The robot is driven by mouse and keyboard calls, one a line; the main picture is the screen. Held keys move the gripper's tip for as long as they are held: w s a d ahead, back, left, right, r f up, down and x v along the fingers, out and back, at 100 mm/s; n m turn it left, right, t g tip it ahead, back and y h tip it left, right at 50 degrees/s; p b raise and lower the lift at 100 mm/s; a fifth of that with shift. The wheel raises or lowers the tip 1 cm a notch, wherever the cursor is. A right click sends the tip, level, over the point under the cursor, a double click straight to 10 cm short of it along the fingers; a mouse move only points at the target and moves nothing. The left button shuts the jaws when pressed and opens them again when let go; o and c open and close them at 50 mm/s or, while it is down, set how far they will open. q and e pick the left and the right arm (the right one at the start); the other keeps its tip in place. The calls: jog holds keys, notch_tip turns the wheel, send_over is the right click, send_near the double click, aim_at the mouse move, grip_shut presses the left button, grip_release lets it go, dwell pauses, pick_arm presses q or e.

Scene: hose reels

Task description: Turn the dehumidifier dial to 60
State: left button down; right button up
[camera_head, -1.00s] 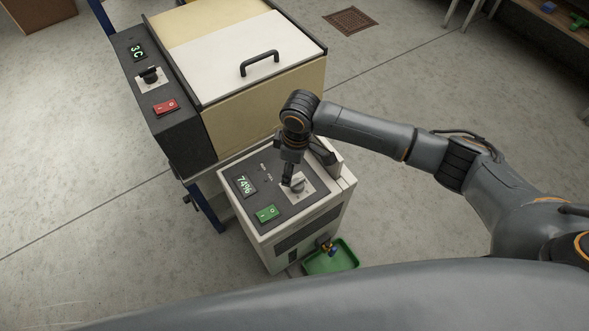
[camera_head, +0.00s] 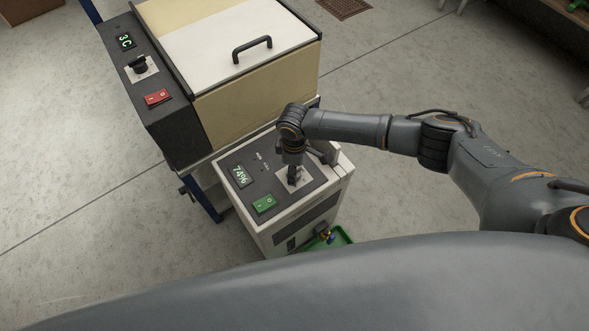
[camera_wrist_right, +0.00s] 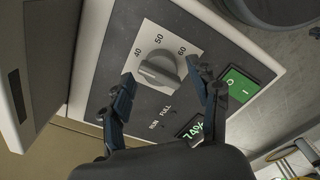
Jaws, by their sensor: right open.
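The dehumidifier (camera_head: 319,206) is a white box with a dark top panel, in the lower middle of the head view. Its display (camera_head: 240,175) reads 74%. In the right wrist view the grey dial (camera_wrist_right: 159,69) sits on a light plate marked 40, 50 and 60. In the head view my right gripper (camera_head: 293,175) points down over the dial plate and mostly hides the dial. My left gripper is not in view.
A green rocker switch (camera_head: 264,204) is beside the dial plate. A cream cabinet with a handled white lid (camera_head: 235,40), a 3C display and a red switch (camera_head: 158,98) stands behind. A green tray (camera_head: 343,236) lies on the floor at the front. Floor to the right is clear.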

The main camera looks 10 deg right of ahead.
jog(key=shift+f, duration=0.65)
jog(key=c, duration=1.2)
jog(key=shift+o, duration=0.2)
